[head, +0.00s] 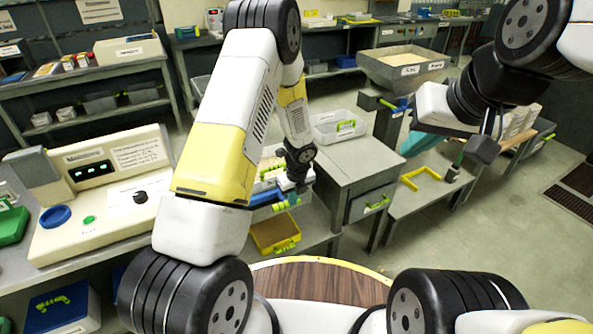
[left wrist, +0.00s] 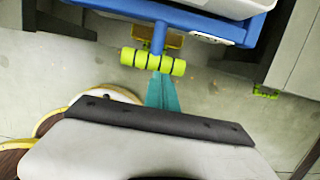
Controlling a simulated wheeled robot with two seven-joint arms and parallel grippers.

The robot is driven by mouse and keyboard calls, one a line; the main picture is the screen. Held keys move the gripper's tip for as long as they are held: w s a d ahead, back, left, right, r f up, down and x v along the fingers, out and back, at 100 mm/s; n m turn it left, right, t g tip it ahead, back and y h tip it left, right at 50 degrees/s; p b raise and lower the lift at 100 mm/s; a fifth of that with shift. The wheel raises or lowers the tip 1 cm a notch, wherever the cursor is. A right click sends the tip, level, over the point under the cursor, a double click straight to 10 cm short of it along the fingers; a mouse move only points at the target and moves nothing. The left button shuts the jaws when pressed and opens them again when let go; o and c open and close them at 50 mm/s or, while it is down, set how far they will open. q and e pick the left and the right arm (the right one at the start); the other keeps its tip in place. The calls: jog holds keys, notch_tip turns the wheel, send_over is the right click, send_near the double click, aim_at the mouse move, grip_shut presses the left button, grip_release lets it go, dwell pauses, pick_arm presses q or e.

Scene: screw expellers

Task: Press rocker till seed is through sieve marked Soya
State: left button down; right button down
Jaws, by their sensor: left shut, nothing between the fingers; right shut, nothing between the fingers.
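A lime-green ridged handle (head: 285,204) sits at the end of a blue bar on a blue frame, likely the rocker. In the left wrist view the handle (left wrist: 152,62) spans the upper middle, with the blue frame (left wrist: 205,22) behind it. My left gripper (head: 293,198) is shut and empty at this handle. Its teal fingers (left wrist: 160,85) reach the handle's near side; I cannot tell if they touch. My right gripper (head: 416,144) is shut and empty, raised at the right. No readable Soya mark or seed on a sieve shows; my left arm hides part of this station.
A control console (head: 105,185) stands at the left. A grey hopper (head: 402,68) with small labels stands at the back. A grey drawer cabinet (head: 352,172) is right of the handle; a yellow bin (head: 275,235) is below. Open floor (head: 510,240) lies at the right.

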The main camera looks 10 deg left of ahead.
pick_arm(q)
jog(key=v, duration=0.9)
jog(key=shift+s+d, duration=0.35)
jog(key=shift+s, duration=0.05)
dwell(1.4)
jog(key=s+a+r+n+t, duration=0.1)
jog(key=s+a+r+n, duration=0.2)
jog(key=r+n, duration=0.55)
jog(key=s+a+r+n+t, duration=0.1)
jog(key=s+a+r+n, duration=0.3)
jog(key=r, duration=0.7)
jog(key=s+r+n+t+h, duration=0.1)
jog(key=s+r+n, duration=0.5)
jog(key=s+n, duration=0.2)
jog(key=s+r+n+t+h, duration=0.1)
jog(key=s+r+n+h, duration=0.1)
jog(key=s+r+n, duration=0.4)
jog(key=s+n, duration=0.2)
jog(key=shift+s+d, duration=0.25)
jog(key=shift+d, duration=0.1)
